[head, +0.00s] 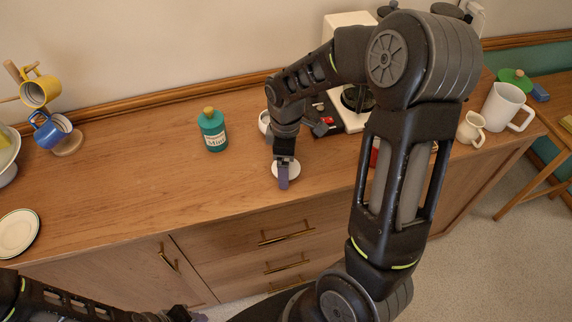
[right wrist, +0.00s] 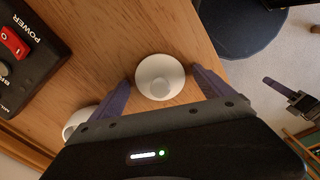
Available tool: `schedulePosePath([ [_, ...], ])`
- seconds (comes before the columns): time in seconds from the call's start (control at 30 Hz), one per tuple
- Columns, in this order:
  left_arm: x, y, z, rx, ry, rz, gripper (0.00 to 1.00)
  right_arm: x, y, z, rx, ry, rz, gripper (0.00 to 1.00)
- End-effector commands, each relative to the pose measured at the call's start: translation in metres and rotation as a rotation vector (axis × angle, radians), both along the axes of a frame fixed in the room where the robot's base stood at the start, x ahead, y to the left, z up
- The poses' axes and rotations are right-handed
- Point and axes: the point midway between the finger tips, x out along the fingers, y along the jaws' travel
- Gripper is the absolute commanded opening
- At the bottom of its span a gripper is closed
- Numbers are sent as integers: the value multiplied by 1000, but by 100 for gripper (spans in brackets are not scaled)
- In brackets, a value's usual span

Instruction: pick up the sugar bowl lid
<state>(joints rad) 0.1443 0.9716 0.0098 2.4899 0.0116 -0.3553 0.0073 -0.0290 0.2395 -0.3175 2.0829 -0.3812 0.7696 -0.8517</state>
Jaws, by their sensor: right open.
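The sugar bowl lid (head: 294,169) is a small white disc lying on the wooden sideboard top. In the right wrist view the lid (right wrist: 160,70) shows its round knob and lies between the purple fingers of my right gripper (right wrist: 163,80). The fingers are apart, with a gap on each side of the lid. In the head view my right gripper (head: 284,176) is over the lid and partly hides it. A white bowl (head: 264,122), probably the sugar bowl, stands behind, partly hidden by my arm. My left gripper (head: 184,315) is at the bottom edge, its jaws unclear.
A coffee machine (head: 345,35) with a black power panel (right wrist: 25,50) is behind my right arm. The middle-left top is clear.

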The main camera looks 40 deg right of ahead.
Motion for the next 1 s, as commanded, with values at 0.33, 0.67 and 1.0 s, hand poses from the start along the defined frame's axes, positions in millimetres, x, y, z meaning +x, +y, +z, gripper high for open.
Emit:
schedulePosePath([
  [0.33, 0, 0, 0, 0, 0, 0, 36, 0, 0, 0, 0, 0, 0, 91],
  [0.67, 0, 0, 0, 0, 0, 0, 36, 0, 0, 0, 0, 0, 0, 79],
  [1.0, 0, 0, 0, 0, 0, 0, 36, 0, 0, 0, 0, 0, 0, 51],
])
